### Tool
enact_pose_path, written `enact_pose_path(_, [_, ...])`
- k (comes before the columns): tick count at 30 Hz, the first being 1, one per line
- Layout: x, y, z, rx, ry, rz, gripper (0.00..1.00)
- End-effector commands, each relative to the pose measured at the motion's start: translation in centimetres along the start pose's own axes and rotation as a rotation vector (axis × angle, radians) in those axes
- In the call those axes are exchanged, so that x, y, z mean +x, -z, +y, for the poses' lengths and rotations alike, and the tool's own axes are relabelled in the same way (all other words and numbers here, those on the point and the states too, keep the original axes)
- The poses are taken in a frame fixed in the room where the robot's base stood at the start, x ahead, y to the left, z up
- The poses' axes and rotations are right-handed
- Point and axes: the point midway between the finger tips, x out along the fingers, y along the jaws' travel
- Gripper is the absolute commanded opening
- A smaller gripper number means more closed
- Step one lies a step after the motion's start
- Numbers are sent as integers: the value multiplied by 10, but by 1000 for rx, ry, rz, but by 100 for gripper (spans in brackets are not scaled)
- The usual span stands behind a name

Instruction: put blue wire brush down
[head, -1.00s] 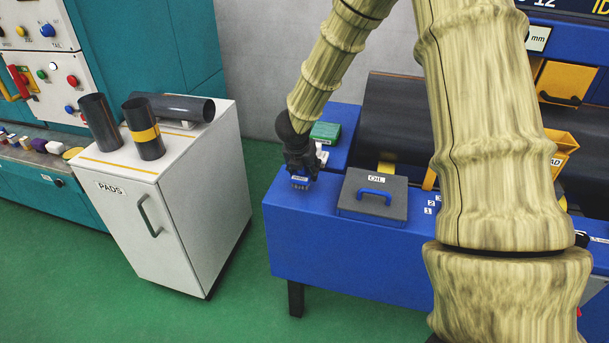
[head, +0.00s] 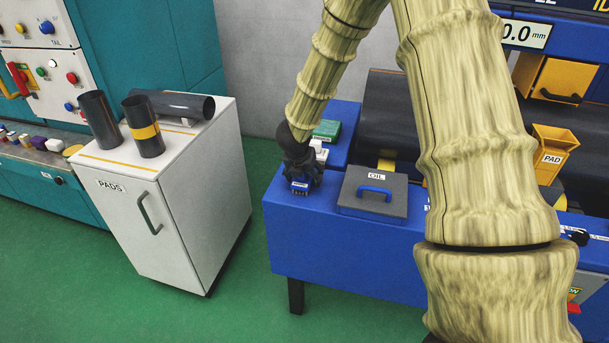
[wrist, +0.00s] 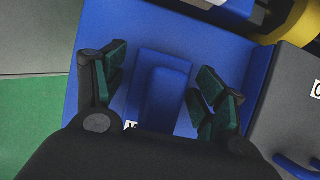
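The blue wire brush (head: 300,187) is at the left end of the blue bench (head: 330,240), just left of the grey OIL box (head: 372,195). It appears to rest on the bench top. My gripper (head: 300,178) is right over it, pointing down. In the wrist view the brush's blue handle (wrist: 166,100) lies between the green-padded fingers of my gripper (wrist: 162,92). The fingers stand apart, with gaps showing on both sides of the handle. The brush's underside is hidden in the wrist view.
A green item (head: 326,130) and a small white item lie behind my gripper. A yellow PAD bin (head: 552,152) is at the right. A white PADS cabinet (head: 205,190) with dark cylinders stands left, across a green floor gap.

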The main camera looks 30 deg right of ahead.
Motion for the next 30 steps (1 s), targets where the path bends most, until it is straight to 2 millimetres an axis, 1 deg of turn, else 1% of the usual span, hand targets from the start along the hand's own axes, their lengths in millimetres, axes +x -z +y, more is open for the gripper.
enact_pose_path(7, [-2, -1, 0, 0, 0, 0, 71])
enact_pose_path(11, [-10, -2, 1, 0, -2, -1, 71])
enact_pose_path(14, [-22, -2, 1, 2, -3, -1, 71])
enact_pose_path(24, [-73, -2, 1, 2, -3, -1, 71])
enact_pose_path(30, [-100, -1, 1, 0, -3, -1, 71])
